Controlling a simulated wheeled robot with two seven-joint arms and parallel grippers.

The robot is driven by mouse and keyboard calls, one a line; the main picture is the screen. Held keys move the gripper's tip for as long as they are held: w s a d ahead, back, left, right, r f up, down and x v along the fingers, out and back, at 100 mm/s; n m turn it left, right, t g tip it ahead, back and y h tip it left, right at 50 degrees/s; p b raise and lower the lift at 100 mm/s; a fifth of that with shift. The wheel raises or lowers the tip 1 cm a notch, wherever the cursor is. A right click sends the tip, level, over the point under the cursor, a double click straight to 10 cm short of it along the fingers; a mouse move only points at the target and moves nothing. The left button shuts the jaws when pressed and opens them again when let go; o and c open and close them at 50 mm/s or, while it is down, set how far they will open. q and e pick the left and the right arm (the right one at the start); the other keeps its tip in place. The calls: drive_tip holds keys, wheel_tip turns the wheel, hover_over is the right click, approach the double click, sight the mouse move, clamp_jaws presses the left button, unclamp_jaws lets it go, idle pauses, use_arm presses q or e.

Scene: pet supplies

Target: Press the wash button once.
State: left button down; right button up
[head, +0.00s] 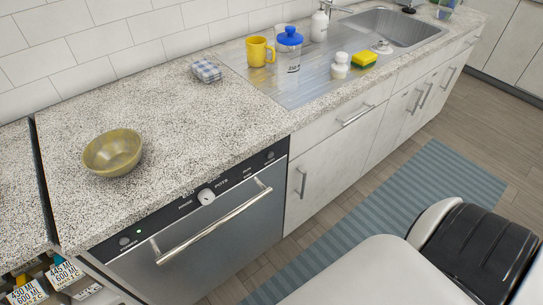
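The dishwasher (210,246) is built in under the speckled counter, with its steel door shut. A dark control panel (165,216) runs along its top edge. A white round knob (206,196) sits in the middle of the panel among small labels, one of which seems to read POTS. A small dark round button (124,240) is at the left end beside a green light (139,232). Another small round control (270,155) is at the right end. I cannot read which one is marked wash. Neither of my grippers is in view.
A long bar handle (215,224) stands out below the panel. A yellow bowl (112,152) and a folded cloth (207,70) lie on the counter. A yellow mug (259,51) and blue-lidded shaker (289,48) stand by the sink (385,25). A blue striped rug (400,210) covers the floor.

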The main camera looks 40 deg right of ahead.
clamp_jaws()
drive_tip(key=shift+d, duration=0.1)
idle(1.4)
